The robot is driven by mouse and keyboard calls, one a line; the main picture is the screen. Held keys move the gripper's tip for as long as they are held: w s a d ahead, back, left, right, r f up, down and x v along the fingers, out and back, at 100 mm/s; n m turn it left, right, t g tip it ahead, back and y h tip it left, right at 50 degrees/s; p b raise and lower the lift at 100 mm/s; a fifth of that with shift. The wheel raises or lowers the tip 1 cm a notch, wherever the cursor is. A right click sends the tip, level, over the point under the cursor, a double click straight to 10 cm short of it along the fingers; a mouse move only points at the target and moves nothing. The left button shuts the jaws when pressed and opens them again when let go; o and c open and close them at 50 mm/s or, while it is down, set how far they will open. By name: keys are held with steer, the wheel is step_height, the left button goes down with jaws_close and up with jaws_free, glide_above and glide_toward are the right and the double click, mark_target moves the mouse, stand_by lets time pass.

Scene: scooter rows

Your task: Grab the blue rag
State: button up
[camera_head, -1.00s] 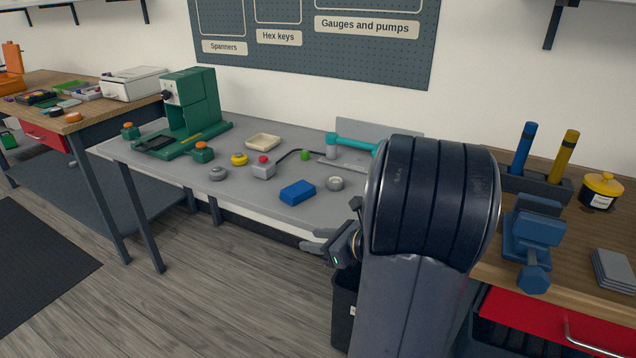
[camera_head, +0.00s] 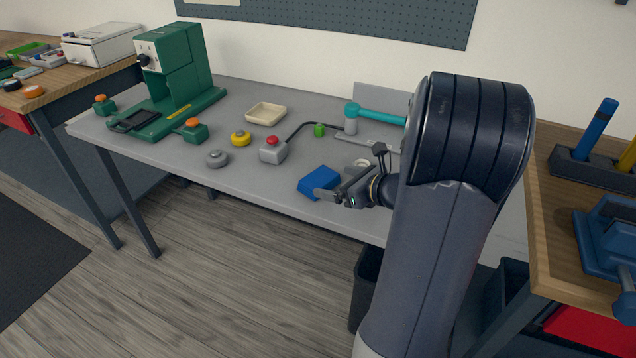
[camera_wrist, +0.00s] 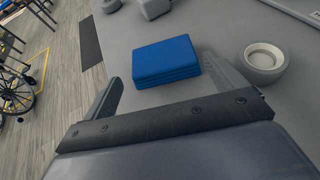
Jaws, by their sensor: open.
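The blue rag (camera_head: 319,181) is a folded, flat block lying on the grey table near its front edge. In the wrist view the rag (camera_wrist: 165,62) lies just ahead of my gripper, between the lines of its two fingers. My gripper (camera_head: 330,192) is in front of the rag in the head view and covers part of its right side. In the wrist view my gripper (camera_wrist: 165,85) has its fingers spread and nothing between them but table and the rag's near part.
A round light-grey cup-like piece (camera_wrist: 264,61) stands right of the rag. A grey box with a red button (camera_head: 272,149) and a grey round piece (camera_head: 217,158) are to the left. A green press (camera_head: 180,65) stands farther left. Bare table surrounds the rag.

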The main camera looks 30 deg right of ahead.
mark_target(322, 179)
steer(key=shift+o, duration=0.7)
steer(key=shift+w+a+f, duration=0.15)
steer(key=shift+w+f, duration=0.05)
steer(key=shift+w, duration=0.15)
steer(key=x, duration=0.4)
steer(key=shift+w+f, duration=0.1)
steer(key=shift+w, duration=0.1)
steer(key=c, duration=0.7)
